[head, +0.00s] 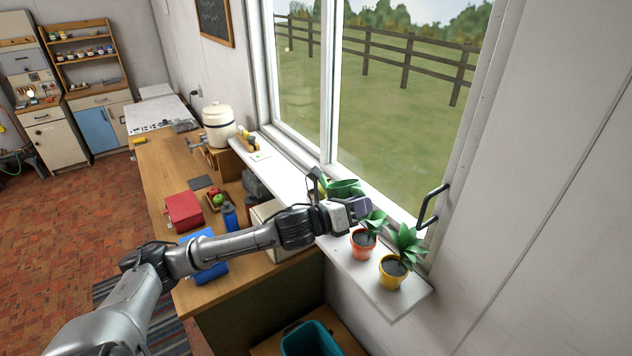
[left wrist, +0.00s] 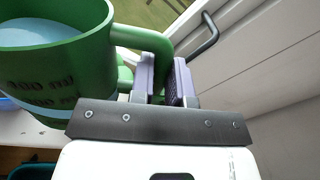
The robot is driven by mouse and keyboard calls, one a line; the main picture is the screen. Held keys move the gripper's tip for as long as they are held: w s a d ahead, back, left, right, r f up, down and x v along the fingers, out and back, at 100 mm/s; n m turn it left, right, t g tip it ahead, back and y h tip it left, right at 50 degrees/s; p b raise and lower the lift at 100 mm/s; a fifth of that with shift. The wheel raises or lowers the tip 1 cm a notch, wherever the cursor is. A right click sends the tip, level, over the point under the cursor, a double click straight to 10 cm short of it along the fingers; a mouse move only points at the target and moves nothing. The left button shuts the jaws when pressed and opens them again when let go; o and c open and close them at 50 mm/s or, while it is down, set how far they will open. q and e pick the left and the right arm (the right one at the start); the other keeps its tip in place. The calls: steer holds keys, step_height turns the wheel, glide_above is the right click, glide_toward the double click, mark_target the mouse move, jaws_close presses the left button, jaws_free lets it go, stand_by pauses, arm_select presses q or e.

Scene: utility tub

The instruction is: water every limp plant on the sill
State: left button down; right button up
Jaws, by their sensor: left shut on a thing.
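My left gripper (head: 358,207) is over the sill (head: 349,274), shut on the handle of a green jug (head: 343,187). In the left wrist view the jug (left wrist: 62,60) has volume marks on its side and pale blue liquid inside; the handle runs between the fingers (left wrist: 165,80). A plant in an orange pot (head: 363,246) stands on the sill just below the gripper. A plant in a yellow pot (head: 391,274) stands nearer the sill's end, its broad leaves (head: 407,243) raised. The orange pot's plant (head: 374,221) is partly hidden by the gripper, so its droop is hard to judge. My right gripper is not in view.
The window frame and its black handle (head: 431,205) are close beside the plants. A wooden bench (head: 165,165) holds a blue bottle (head: 229,215), a red box (head: 184,210) and a white crock (head: 218,124). A teal tub (head: 311,340) stands below the sill.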

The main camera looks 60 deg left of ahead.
arm_select(q)
steer(key=shift+a+r, duration=0.1)
steer(key=shift+a, duration=0.2)
stand_by(0.8)
steer(key=d+f+m, duration=0.3)
steer(key=d+m, duration=0.2)
steer(key=shift+d+m, duration=0.15)
steer(key=shift+m, duration=0.25)
stand_by(0.6)
